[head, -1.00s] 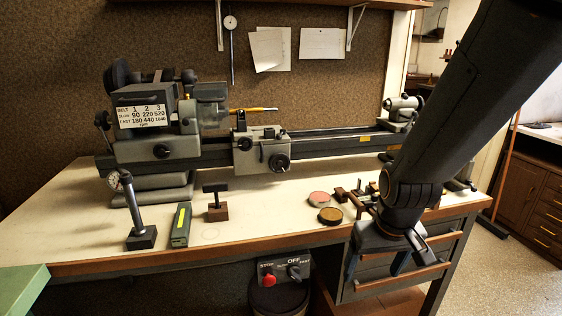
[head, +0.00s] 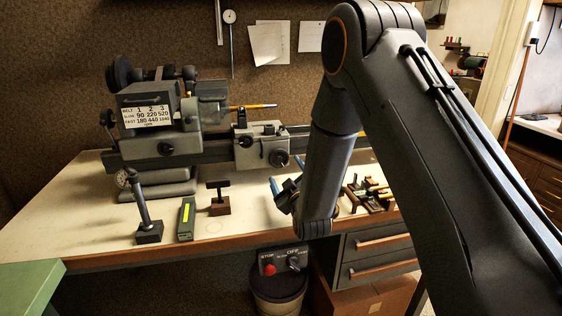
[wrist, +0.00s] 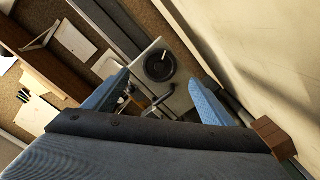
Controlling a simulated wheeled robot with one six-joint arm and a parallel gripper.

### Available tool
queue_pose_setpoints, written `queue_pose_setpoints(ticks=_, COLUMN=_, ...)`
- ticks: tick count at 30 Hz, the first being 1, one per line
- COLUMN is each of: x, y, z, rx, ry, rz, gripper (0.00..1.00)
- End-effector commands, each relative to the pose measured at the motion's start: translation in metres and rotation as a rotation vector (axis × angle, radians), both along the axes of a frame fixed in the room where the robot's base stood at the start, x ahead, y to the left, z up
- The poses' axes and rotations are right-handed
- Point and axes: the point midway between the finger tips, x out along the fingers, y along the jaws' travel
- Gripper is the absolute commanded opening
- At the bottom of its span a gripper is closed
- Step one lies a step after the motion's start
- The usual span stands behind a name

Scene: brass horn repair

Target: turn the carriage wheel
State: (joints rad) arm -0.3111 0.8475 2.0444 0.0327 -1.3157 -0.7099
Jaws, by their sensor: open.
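The carriage wheel (head: 278,157) is a dark round handwheel on the front of the grey lathe carriage (head: 255,140). In the wrist view the wheel (wrist: 160,66) shows as a black disc with a small pale handle, framed between the fingertips. My gripper (head: 280,187) is open and empty, with blue fingers, in front of and slightly below the wheel in the head view. In the wrist view my gripper (wrist: 158,82) has its fingers spread to either side of the wheel, apparently short of it. No contact shows.

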Motion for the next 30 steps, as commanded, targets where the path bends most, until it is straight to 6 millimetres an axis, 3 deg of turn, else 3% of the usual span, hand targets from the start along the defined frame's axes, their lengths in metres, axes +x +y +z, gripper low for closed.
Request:
queue_pose_setpoints(ticks=15, x=0.064, y=0.019, z=0.002, rx=0.0, ry=-0.007, rz=0.001, gripper=0.77)
queue_pose_setpoints(ticks=28, x=0.073, y=0.021, z=0.001, rx=0.0, ry=-0.005, rz=0.0, gripper=0.77)
queue_pose_setpoints(ticks=30, x=0.073, y=0.021, z=0.001, rx=0.0, ry=-0.005, rz=0.0, gripper=0.65)
